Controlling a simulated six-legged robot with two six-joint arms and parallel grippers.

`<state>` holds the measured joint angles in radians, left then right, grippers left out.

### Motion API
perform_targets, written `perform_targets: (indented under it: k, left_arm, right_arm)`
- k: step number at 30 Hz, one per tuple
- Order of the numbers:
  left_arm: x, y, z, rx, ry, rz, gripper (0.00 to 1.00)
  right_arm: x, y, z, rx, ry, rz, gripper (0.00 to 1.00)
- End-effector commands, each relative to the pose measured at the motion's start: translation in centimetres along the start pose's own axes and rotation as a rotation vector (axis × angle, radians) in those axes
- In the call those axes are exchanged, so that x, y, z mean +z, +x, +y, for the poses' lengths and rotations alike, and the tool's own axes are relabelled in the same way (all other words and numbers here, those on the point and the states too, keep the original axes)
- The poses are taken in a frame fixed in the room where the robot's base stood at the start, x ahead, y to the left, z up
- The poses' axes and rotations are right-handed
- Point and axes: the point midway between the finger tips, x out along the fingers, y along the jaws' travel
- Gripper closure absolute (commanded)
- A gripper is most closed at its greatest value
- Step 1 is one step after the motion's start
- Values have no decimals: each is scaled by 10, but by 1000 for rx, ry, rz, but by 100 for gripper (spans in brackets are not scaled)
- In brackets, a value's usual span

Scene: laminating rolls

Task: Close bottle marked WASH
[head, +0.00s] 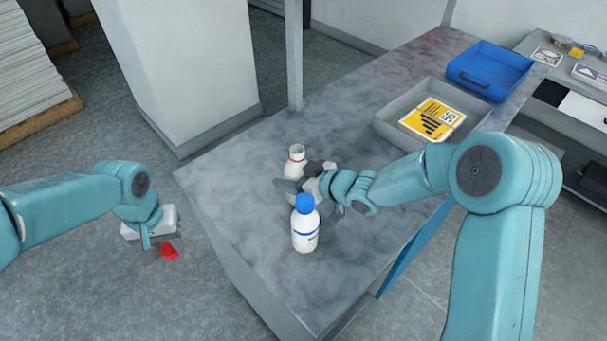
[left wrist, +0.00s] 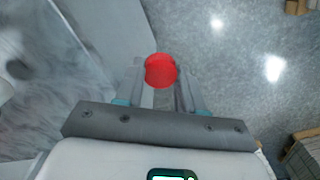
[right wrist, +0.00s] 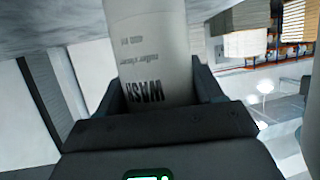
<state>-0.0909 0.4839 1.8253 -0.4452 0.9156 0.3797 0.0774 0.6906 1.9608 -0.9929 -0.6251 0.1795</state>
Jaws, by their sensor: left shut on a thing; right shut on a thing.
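The white bottle (head: 295,161) with a red ring at its neck has no cap on and is on the grey table. My right gripper (head: 303,183) is shut around its body. In the right wrist view the bottle (right wrist: 150,50) shows the word WASH, upside down, between the fingers. My left gripper (head: 160,250) is shut on a red cap (head: 170,250), off the table's left edge and above the floor. The red cap (left wrist: 161,70) also shows between the fingertips in the left wrist view. The bottle's base is hidden in the head view.
A white bottle with a blue cap (head: 305,224) stands just in front of my right gripper. A grey tray (head: 385,124) with a yellow label card (head: 433,119) and a blue tray (head: 490,68) are at the back right. The table's front left is clear.

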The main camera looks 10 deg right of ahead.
Motion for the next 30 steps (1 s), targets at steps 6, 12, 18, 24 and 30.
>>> perform_targets:
  k: [6, 12, 18, 24, 30]
  left_arm:
    - [0, 0, 0, 0, 0, 0, 90]
    - [0, 0, 0, 0, 0, 0, 90]
    - [0, 0, 0, 0, 0, 0, 90]
    - [0, 0, 0, 0, 0, 0, 90]
    - [0, 0, 0, 0, 0, 0, 90]
  right_arm:
    - [-3, 19, -6, -110, -49, 4, 89]
    - [-5, 36, -13, -215, -93, 3, 89]
    - [-7, 50, -19, -305, -130, 3, 89]
    - [-7, 56, -22, -351, -148, 0, 89]
    - [-7, 57, -22, -358, -150, -1, 89]
